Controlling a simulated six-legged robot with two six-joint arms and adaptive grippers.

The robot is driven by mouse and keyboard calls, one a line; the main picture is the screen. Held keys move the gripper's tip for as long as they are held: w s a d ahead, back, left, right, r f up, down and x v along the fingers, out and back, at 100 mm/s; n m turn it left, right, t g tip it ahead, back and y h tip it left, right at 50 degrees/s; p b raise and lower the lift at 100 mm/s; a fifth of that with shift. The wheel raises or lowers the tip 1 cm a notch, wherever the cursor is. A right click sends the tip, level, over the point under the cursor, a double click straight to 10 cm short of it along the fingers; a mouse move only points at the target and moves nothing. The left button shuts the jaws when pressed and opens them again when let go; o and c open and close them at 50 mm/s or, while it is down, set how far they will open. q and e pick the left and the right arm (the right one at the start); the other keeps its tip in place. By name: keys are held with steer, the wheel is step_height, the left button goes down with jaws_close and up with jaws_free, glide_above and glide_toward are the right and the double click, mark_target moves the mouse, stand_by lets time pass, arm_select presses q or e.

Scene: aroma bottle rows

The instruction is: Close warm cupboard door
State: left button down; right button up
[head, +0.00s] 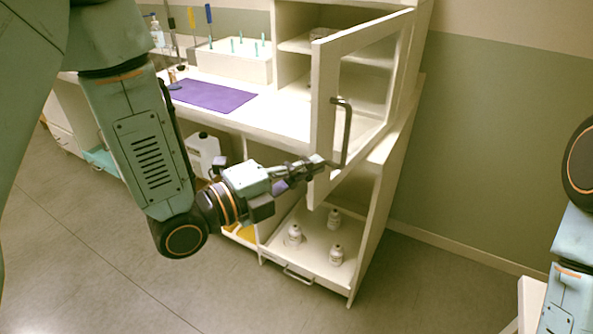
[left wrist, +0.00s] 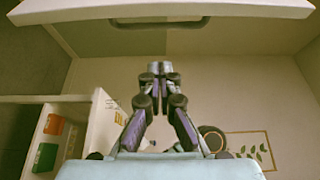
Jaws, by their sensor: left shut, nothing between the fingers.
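The cupboard door (head: 323,105), a white frame around a clear pane, stands open and swung out from the upper cupboard (head: 293,18). A dark bar handle (head: 347,135) runs upright on it. My left gripper (head: 322,163) is shut and empty, its tips by the lower part of the door near the handle's lower end. I cannot tell whether they touch. In the left wrist view, the shut fingertips (left wrist: 160,68) point toward the door edge (left wrist: 190,9) and handle (left wrist: 160,23), with a visible gap in the picture. My right gripper is not in view.
Below the door, several white bottles (head: 336,255) stand on a low pull-out shelf (head: 310,265). The counter holds a purple mat (head: 212,95) and a white rack (head: 232,65). A white canister (head: 203,150) sits under the counter. The floor in front (head: 200,300) is clear.

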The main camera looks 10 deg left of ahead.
mark_target(312, 148)
arm_select(q)
steer(key=shift+w+a+p, duration=0.15)
steer(key=shift+w+p, duration=0.35)
steer(key=shift+w, duration=2.25)
steer(key=shift+a, duration=0.1)
